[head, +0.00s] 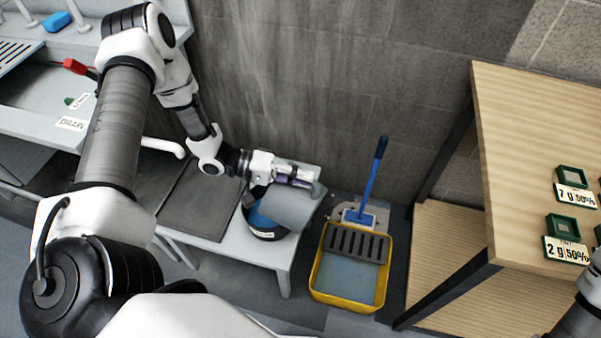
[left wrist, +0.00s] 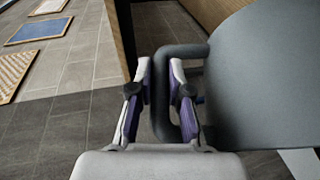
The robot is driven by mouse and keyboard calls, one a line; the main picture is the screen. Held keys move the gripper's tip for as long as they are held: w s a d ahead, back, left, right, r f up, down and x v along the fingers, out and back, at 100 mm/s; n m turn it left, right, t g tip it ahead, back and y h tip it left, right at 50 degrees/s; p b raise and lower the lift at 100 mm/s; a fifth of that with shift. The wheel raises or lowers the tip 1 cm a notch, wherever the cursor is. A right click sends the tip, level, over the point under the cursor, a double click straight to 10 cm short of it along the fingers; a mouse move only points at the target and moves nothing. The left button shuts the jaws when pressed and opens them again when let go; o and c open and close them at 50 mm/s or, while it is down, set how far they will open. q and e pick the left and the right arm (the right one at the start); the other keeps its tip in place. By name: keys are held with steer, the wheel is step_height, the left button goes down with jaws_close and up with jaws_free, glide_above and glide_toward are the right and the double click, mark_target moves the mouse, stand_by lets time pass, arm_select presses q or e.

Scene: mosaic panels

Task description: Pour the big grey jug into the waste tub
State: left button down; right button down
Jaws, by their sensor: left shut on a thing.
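The big grey jug (head: 292,208) is in the head view, held by my left gripper (head: 292,178) at the side bench. It looks tilted, and its body overlaps a dark round tub (head: 266,234) with a blue inside and a small white label, probably the waste tub. In the left wrist view the gripper fingers (left wrist: 160,95) are shut on the jug's handle, and the jug's grey wall (left wrist: 265,85) fills the right side. The jug's mouth is hidden, and I cannot tell whether liquid is flowing. My right gripper is out of view.
A yellow mop bucket (head: 316,290) with a blue-handled mop (head: 372,175) stands on the floor right of the light bench (head: 272,252). A wooden table (head: 525,120) with small green labelled boxes is at right. A sink unit marked DRAIN (head: 72,124) is at left.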

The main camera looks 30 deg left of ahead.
mark_target(313, 185)
arm_select(q)
steer(key=shift+d+f+y+b, duration=0.15)
steer(key=shift+d+f, duration=0.05)
steer(key=shift+d, duration=0.3)
steer(key=shift+d+f+y+b, duration=0.15)
steer(key=shift+d, duration=0.35)
steer(key=shift+d+f+g, duration=0.3)
steer(key=shift+d, duration=0.3)
steer(key=d+f+y+b, duration=0.1)
steer(key=d+f+b, duration=0.1)
steer(key=shift+d+m+y, duration=0.35)
steer(key=shift+m+y, duration=0.05)
steer(key=d+f+m+y+p, duration=0.1)
steer(key=d+f+y+p, duration=0.2)
steer(key=f, duration=0.4)
steer(key=d+f+m+g+y+p, duration=0.1)
steer(key=d+f+y+p, duration=0.2)
steer(key=d+f+y, duration=0.2)
steer(key=d+f+y+p, duration=0.3)
steer(key=d+f, duration=0.3)
steer(key=f, duration=0.5)
steer(key=shift+w+m+y, duration=0.15)
steer(key=shift+m+y, duration=0.25)
steer(key=shift+y, duration=0.1)
